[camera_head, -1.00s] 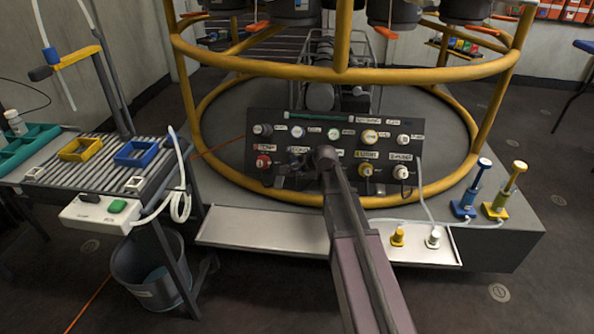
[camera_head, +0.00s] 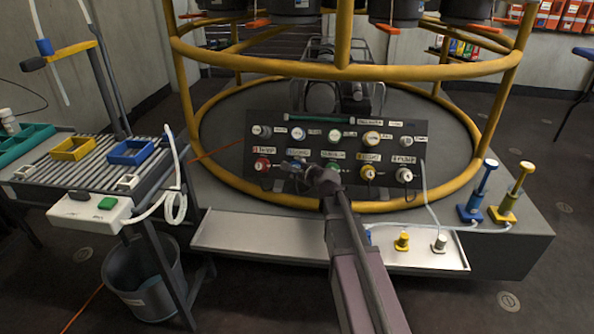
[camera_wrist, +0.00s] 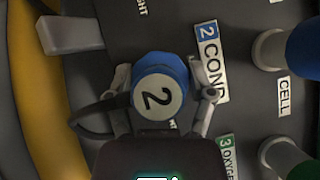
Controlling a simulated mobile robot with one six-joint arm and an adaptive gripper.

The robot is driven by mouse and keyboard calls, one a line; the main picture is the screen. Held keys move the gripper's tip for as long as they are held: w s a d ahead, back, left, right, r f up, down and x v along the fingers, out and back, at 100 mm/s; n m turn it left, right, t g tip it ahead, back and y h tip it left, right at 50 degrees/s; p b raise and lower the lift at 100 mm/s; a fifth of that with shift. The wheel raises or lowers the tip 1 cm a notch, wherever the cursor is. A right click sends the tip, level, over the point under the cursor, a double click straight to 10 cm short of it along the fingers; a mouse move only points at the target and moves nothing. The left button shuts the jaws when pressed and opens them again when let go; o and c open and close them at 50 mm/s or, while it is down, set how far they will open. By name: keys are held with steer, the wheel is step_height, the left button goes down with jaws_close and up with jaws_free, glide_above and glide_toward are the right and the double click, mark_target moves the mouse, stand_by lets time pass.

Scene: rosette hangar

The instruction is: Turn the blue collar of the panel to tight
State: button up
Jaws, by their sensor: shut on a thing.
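The blue collar (camera_wrist: 172,64) has a white cap marked 2 and sits on the dark panel (camera_head: 350,146). In the wrist view it lies between the fingers of my gripper (camera_wrist: 161,84), one finger on each side, and the gripper is shut on it. The blue label beside it reads 2 and COND, partly covered by a finger. In the head view my gripper (camera_head: 297,167) is at the lower row of the panel and largely hides the blue collar. A mark for tight cannot be made out.
A red collar (camera_head: 262,164) is left of my gripper; a green collar (camera_head: 333,167) and yellow collar (camera_head: 368,172) are right. A dark cable loops beside the blue collar. A yellow ring rail (camera_head: 300,203) surrounds the panel. A shallow tray (camera_head: 260,235) lies in front.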

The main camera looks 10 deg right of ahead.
steer(key=o, duration=1.1)
steer(key=shift+s, duration=0.15)
